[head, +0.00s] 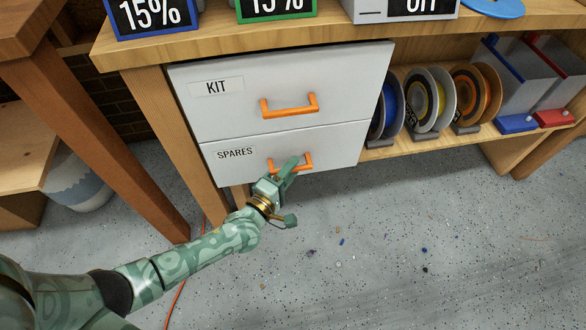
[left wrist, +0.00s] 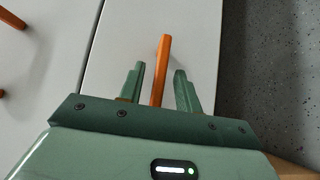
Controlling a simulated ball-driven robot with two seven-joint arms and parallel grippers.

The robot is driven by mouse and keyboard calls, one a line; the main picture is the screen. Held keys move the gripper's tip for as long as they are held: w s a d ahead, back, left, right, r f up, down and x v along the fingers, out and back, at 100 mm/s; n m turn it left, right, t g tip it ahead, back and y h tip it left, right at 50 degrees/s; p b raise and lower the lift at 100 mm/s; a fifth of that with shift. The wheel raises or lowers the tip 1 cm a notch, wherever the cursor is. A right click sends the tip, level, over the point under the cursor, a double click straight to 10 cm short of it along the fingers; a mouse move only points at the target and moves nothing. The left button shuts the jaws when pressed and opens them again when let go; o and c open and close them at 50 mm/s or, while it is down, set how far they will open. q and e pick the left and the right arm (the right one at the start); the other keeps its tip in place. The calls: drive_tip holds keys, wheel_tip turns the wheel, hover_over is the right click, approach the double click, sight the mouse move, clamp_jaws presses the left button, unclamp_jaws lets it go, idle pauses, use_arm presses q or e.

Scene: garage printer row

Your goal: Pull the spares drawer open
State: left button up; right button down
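The spares drawer (head: 236,166) is the lower white drawer, labelled SPARES, under the bench. Its front looks flush with the kit drawer above it, so it looks shut. Its orange handle (head: 305,166) is partly hidden behind my left gripper (head: 288,168). In the left wrist view the handle (left wrist: 162,62) stands between the two green fingers of my left gripper (left wrist: 159,78). A gap shows on each side of the handle, so the fingers are open around it and do not grip it. My right gripper is in neither view.
The kit drawer (head: 283,80) with its own orange handle (head: 290,106) sits directly above. Filament spools (head: 432,100) stand on the shelf to the right. A wooden table leg (head: 100,140) stands at the left. The speckled floor (head: 460,240) before the drawers is mostly clear.

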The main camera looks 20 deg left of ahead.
use_arm(q)
drive_tip(key=shift+w, duration=0.4)
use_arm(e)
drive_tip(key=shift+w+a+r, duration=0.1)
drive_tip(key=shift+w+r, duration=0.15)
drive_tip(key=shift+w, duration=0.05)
use_arm(q)
clamp_jaws()
drive_tip(key=shift+s+d, duration=0.15)
